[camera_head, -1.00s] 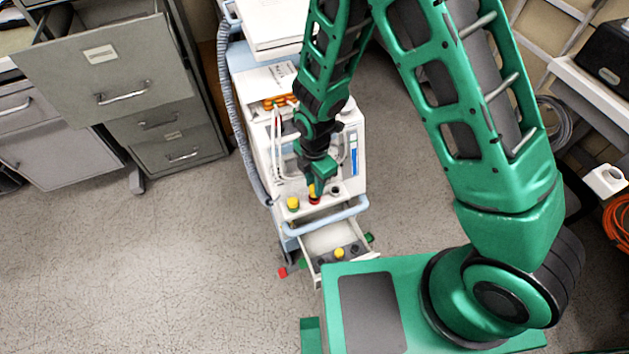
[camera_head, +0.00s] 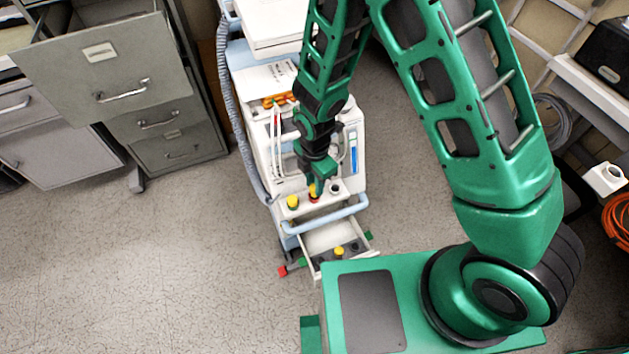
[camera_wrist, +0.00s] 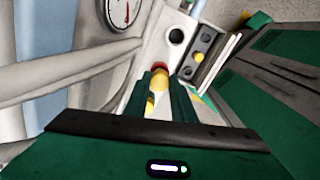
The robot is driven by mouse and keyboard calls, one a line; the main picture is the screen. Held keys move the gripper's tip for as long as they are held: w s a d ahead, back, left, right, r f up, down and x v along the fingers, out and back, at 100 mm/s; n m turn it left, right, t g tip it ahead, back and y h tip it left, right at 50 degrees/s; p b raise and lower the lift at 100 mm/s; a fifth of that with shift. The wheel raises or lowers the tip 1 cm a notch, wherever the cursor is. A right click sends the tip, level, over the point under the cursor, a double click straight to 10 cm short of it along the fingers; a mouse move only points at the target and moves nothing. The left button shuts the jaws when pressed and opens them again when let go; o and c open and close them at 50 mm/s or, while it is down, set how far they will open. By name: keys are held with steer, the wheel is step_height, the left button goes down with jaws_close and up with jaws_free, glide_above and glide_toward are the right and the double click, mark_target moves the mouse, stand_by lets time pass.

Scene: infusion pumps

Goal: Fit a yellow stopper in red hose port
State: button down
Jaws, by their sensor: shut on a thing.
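My gripper (camera_head: 316,186) is over the front ledge of the white pump cart. It is shut on a yellow stopper (camera_wrist: 160,82), which shows between the fingers in the wrist view. The red hose port (camera_head: 314,200) is directly under this stopper, and its red rim also shows in the wrist view (camera_wrist: 160,66). The stopper is at the red rim; I cannot tell how deep it sits. A second yellow stopper (camera_head: 292,202) is on the ledge to the left. A third yellow stopper (camera_head: 338,251) is in the open drawer, also seen in the wrist view (camera_wrist: 186,71).
An open dark port (camera_head: 335,189) is right of the red one. The blue cart handle (camera_head: 327,216) runs in front of the ledge, above the open drawer (camera_head: 325,238). A grey filing cabinet (camera_head: 110,80) stands at the left. The floor at left is clear.

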steer(key=shift+f, duration=1.15)
steer(key=c, duration=1.4)
jaws_free()
step_height(320, 180, up, 9)
steer(key=shift+w+r, duration=0.1)
steer(key=shift+r, duration=0.8)
